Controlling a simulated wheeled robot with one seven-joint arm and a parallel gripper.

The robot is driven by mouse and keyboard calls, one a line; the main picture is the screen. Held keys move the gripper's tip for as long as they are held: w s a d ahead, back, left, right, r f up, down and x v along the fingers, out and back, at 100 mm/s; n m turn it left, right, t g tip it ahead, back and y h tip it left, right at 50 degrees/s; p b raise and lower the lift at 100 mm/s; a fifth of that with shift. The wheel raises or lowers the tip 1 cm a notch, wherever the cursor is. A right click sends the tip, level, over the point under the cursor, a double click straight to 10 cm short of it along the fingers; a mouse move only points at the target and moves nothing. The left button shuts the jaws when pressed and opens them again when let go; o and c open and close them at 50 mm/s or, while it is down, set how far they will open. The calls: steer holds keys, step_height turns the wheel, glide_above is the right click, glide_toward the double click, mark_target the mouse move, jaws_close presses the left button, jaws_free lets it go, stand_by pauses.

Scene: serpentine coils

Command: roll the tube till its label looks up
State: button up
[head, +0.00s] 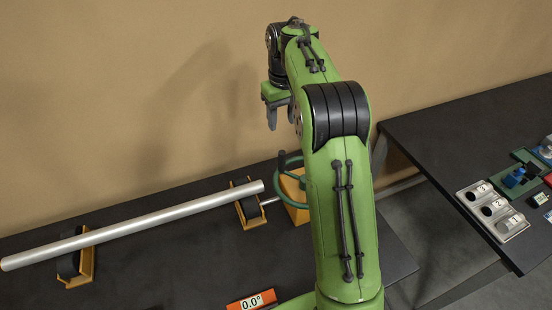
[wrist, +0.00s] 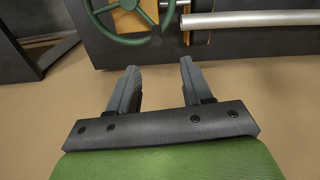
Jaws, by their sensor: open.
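The long silver tube (head: 140,227) lies across two yellow-framed roller stands, the right one (head: 248,206) and the left one (head: 77,262). No label shows on the side of the tube in view. A green handwheel (head: 291,180) with a dark knob sits on a yellow box (head: 294,205) at the tube's right end, partly behind my arm. My gripper (head: 272,115) is open and empty, raised above and behind the handwheel. In the wrist view my gripper's fingers (wrist: 158,85) are apart, with the handwheel (wrist: 120,22) and the tube's end (wrist: 250,19) beyond them.
A display reading 0.0° (head: 251,301) stands at the table's front. A second dark table (head: 460,130) on the right holds a grey tray (head: 493,210) with round wells and several small parts. A tan wall rises behind. A floor gap separates the tables.

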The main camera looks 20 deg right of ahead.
mark_target(282, 159)
steer(key=f, duration=0.6)
steer(key=f+b, duration=0.1)
steer(key=f, duration=0.4)
steer(key=w+f, duration=0.1)
steer(key=f, duration=0.5)
steer(key=shift+w+d+f+b, duration=0.1)
steer(key=shift+d+f+b, duration=0.25)
steer(key=shift+d+b, duration=0.05)
steer(key=shift+c, duration=0.5)
steer(key=shift+r, duration=0.1)
jaws_close()
